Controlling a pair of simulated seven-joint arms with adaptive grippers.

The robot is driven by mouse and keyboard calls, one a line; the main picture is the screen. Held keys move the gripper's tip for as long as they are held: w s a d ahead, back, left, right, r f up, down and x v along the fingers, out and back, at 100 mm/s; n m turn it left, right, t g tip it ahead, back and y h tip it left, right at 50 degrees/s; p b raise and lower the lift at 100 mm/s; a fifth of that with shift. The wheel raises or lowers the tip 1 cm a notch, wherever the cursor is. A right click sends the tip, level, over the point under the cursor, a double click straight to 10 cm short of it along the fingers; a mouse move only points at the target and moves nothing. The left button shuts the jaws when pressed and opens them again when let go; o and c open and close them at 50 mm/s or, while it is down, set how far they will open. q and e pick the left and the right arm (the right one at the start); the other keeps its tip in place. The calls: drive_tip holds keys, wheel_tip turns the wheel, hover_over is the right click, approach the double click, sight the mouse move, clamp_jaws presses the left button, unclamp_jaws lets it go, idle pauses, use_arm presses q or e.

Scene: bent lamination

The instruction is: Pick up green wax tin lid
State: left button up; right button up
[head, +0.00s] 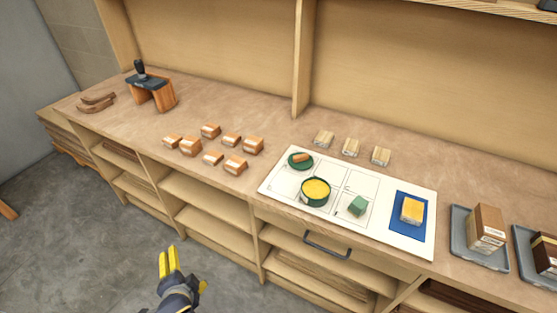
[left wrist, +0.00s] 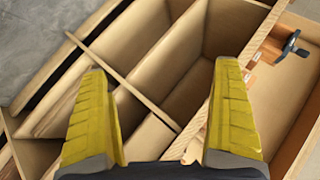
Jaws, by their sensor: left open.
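The green wax tin lid (head: 300,159) lies on the white board at its upper left in the head view. It is round and dark green, with a small brown piece resting on it. The open green tin (head: 315,191) with yellow wax stands just below and to the right of it. My left gripper (head: 169,261) is low at the front, off the bench and well to the left of the lid. In the left wrist view, its yellow fingers (left wrist: 162,72) are spread apart with nothing between them. The lid is not in that view. My right gripper is not in view.
Several wooden blocks (head: 190,146) lie to the left. Grey trays (head: 461,240) stand at right. An upright divider (head: 303,60) rises behind.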

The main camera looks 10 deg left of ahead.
sight(295, 157)
use_arm(q)
drive_tip(key=w+d+r+m+t+h, duration=0.6)
drive_tip(key=w+d+r+m+h, duration=0.1)
drive_tip(key=w+r+m, duration=0.5)
drive_tip(key=w+d+r+m+t+h, duration=0.6)
drive_tip(key=w+r+m, duration=0.4)
drive_tip(key=w, duration=0.4)
drive_tip(key=w+d+m+g+h, duration=0.3)
drive_tip(key=d+m+g+h, duration=0.5)
drive_tip(key=m, duration=0.5)
drive_tip(key=w+a+f+m+g+y, duration=0.3)
drive_tip(key=a+f+m+g+y, duration=0.1)
drive_tip(key=a+m+g, duration=0.25)
drive_tip(key=shift+n+g, duration=0.25)
drive_tip(key=shift+n, duration=0.1)
drive_tip(key=x, duration=1.6)
drive_tip(key=shift+w+d+f, duration=0.1)
drive_tip(key=shift+w+f, duration=0.1)
drive_tip(key=shift+f, duration=0.25)
drive_tip(key=shift+c, duration=0.6)
drive_tip(key=c, duration=1.1)
